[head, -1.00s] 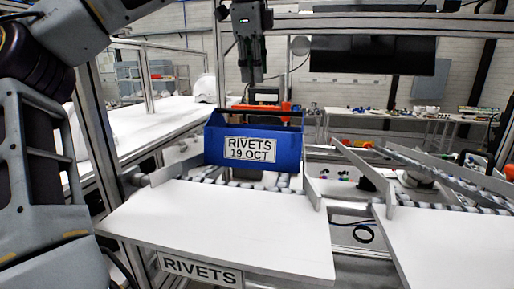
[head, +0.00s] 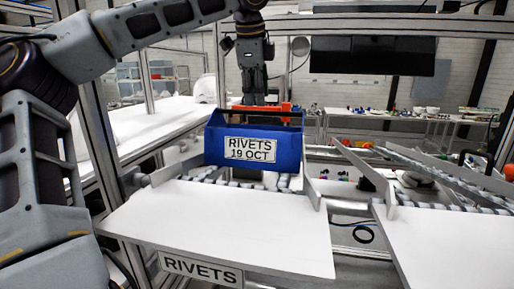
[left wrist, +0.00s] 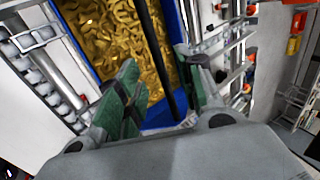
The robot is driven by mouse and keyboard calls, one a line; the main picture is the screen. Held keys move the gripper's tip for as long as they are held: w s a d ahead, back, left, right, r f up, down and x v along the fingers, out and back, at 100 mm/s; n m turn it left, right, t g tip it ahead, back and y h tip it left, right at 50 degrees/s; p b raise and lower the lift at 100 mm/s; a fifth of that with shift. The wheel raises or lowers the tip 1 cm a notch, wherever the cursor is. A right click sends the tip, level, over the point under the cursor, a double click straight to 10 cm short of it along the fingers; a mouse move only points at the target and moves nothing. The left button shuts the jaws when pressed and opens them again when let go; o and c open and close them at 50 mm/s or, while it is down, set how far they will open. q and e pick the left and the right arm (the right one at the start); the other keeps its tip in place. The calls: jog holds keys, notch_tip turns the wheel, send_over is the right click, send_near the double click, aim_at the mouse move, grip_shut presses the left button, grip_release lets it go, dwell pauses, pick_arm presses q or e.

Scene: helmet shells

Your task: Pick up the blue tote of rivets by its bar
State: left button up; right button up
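The blue tote (head: 258,152), labelled RIVETS 19 OCT, stands upright on a roller rack behind a white shelf board. In the left wrist view, brass-coloured rivets (left wrist: 112,35) fill the tote (left wrist: 66,32), and its dark bar (left wrist: 157,48) crosses above them. My left gripper (head: 260,103) points down from above at the tote's top, in the middle of its width. In the left wrist view its green-padded fingers (left wrist: 165,68) are apart, with the bar passing between them and no visible grip on it. My right gripper is not in view.
The white board (head: 220,222) in front of the tote is bare, with a RIVETS sign (head: 200,269) below its edge. Metal side rails (head: 312,190) flank the tote's lane. An orange piece (head: 286,108) shows behind the tote's top. A second board (head: 440,240) lies right.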

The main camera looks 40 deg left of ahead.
aim_at(257, 112)
pick_arm(q)
jog(key=shift+p+x, duration=0.35)
jog(key=shift+x, duration=2.25)
jog(key=shift+s, duration=0.1)
grip_shut()
jog(key=shift+r, duration=0.1)
